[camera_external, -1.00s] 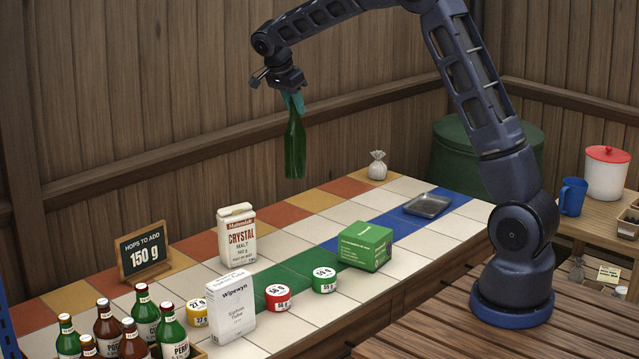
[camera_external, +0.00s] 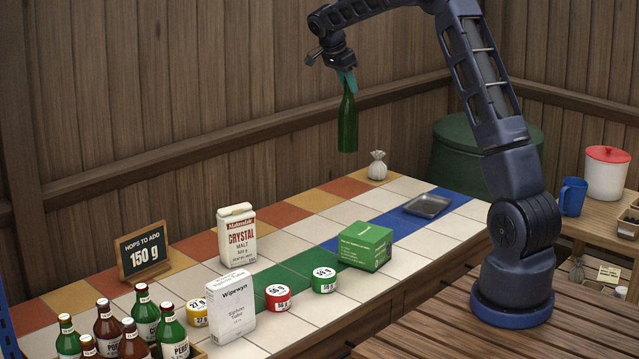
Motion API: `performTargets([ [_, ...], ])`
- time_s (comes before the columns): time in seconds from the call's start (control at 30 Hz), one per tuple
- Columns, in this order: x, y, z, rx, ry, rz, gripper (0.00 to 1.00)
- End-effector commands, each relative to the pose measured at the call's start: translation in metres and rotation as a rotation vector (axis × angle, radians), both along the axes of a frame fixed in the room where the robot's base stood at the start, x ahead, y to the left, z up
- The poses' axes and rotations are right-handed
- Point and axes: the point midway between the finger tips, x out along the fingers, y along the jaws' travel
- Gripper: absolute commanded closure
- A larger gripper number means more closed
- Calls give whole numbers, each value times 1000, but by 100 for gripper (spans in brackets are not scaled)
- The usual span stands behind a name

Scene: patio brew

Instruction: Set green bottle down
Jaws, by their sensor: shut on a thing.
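The green bottle (camera_external: 348,126) hangs upright in the air, above the far side of the tiled counter (camera_external: 408,187). The bottle's base is clear of the counter, just left of and above a small pale sack in the picture.
The small sack (camera_external: 377,166) and a grey metal tray (camera_external: 427,206) stand at the counter's far end. A green box (camera_external: 365,246), a malt carton (camera_external: 237,236), a white carton (camera_external: 232,307), several round tins and a crate of bottles occupy the nearer part. Orange tiles (camera_external: 313,201) between are bare.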

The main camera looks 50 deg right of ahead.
Motion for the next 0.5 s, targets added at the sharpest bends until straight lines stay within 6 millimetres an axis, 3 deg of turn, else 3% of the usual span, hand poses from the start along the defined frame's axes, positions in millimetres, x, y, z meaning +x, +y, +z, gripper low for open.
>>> performTargets([
  [0.1,-2,-16,0,0,-1,-14,100],
  [0.23,-3,-21,-7,1,0,-17,100],
  [0.5,-4,-22,-61,3,2,-17,100],
])
